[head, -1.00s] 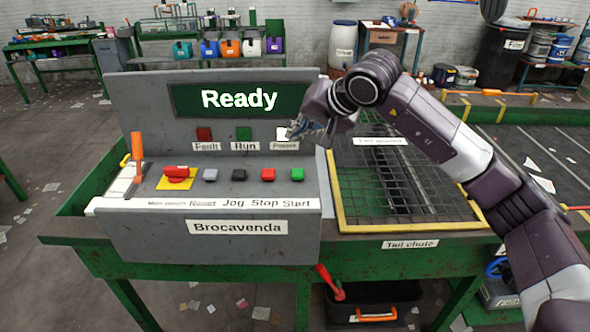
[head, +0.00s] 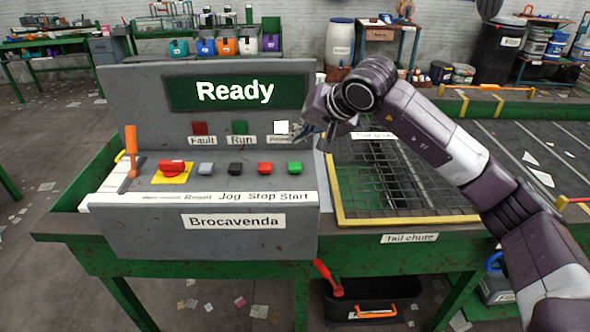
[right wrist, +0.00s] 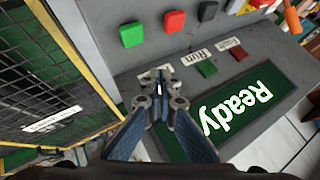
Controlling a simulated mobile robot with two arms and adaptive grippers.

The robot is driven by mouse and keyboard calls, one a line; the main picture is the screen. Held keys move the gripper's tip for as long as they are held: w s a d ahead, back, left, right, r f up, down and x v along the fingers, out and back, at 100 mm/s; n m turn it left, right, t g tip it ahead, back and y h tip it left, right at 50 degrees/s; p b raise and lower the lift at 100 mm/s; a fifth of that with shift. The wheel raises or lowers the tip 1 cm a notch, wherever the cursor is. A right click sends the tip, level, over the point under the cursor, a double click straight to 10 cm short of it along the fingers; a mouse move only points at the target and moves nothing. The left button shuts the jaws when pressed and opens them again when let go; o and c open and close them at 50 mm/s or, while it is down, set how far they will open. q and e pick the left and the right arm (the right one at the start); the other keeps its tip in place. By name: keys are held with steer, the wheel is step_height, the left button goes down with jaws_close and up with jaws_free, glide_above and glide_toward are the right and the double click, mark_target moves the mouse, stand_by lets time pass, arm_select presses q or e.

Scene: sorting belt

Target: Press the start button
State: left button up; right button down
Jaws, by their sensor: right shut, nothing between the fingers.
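The start button is the green button (head: 295,168) at the right end of the row on the grey console, above the word Start. It also shows in the right wrist view as the green button (right wrist: 131,34) at upper left. My right gripper (head: 306,131) is shut and empty, in front of the console's right end near the white lamp. In the right wrist view its fingertips (right wrist: 160,93) are together, apart from the green button in the picture. The display (head: 235,92) reads Ready. My left gripper is not in view.
Left of the start button are the red stop button (head: 264,168), the black jog button (head: 236,169), the grey reset button (head: 205,169) and a red switch (head: 171,167) on yellow. An orange-handled lever (head: 131,150) stands at left. A yellow-framed mesh (head: 400,180) lies right of the console.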

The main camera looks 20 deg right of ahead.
mark_target(293, 163)
step_height(293, 163, down, 5)
steer(key=b, duration=0.3)
stand_by(0.5)
stand_by(0.8)
steer(key=shift+f+b, duration=0.45)
steer(key=shift+b, duration=0.05)
steer(key=shift+f+b, duration=0.55)
steer(key=shift+f, duration=0.05)
stand_by(0.5)
steer(key=shift+r, duration=0.15)
steer(key=shift+a+r+p, duration=0.1)
steer(key=shift+r+p, duration=0.4)
steer(key=shift+r, duration=0.35)
